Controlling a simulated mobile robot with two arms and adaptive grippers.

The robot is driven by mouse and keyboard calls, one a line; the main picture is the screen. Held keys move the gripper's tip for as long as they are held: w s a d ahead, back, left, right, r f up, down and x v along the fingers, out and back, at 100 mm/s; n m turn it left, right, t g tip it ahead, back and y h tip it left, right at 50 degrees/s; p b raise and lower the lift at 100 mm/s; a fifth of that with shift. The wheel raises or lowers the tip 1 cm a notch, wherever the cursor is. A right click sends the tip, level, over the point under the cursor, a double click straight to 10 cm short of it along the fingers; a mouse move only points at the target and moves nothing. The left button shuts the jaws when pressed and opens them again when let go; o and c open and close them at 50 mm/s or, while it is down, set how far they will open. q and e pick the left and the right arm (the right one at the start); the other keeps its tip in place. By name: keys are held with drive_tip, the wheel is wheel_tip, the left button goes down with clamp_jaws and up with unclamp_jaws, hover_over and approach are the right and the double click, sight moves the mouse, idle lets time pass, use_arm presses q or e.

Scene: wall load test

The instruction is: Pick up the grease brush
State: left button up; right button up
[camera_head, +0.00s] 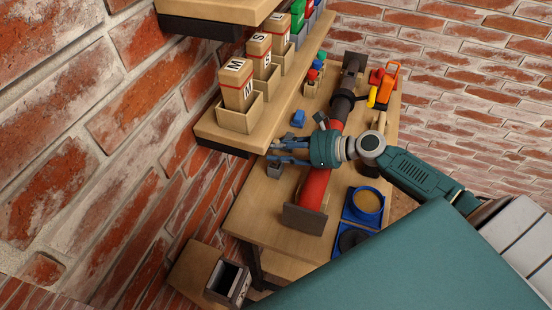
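I cannot clearly make out a grease brush. A light wooden handle-like piece (381,121) stands at the right side of the bench, but I cannot tell what it belongs to. A round blue container with tan contents (367,201) sits near the bench's right edge. My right gripper (284,151) reaches across the red pipe from the right, its fingers pointing left toward the shelf. Its fingers look spread, with nothing visible between them. A small grey block (274,169) is just below the fingertips. My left gripper is not in view.
A red pipe (314,186) in dark supports runs along the wooden bench (255,215). A shelf (230,139) with labelled boxes (236,84) overhangs its left side. A small blue item (298,119) lies nearby. An orange tool (389,82) stands at the far end. Brick walls enclose the bench.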

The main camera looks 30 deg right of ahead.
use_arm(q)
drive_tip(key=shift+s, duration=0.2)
use_arm(e)
drive_tip(key=shift+c, duration=1.1)
drive_tip(key=shift+r, duration=0.55)
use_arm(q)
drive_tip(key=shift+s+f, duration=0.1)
use_arm(e)
wheel_tip(320, 180, up, 9)
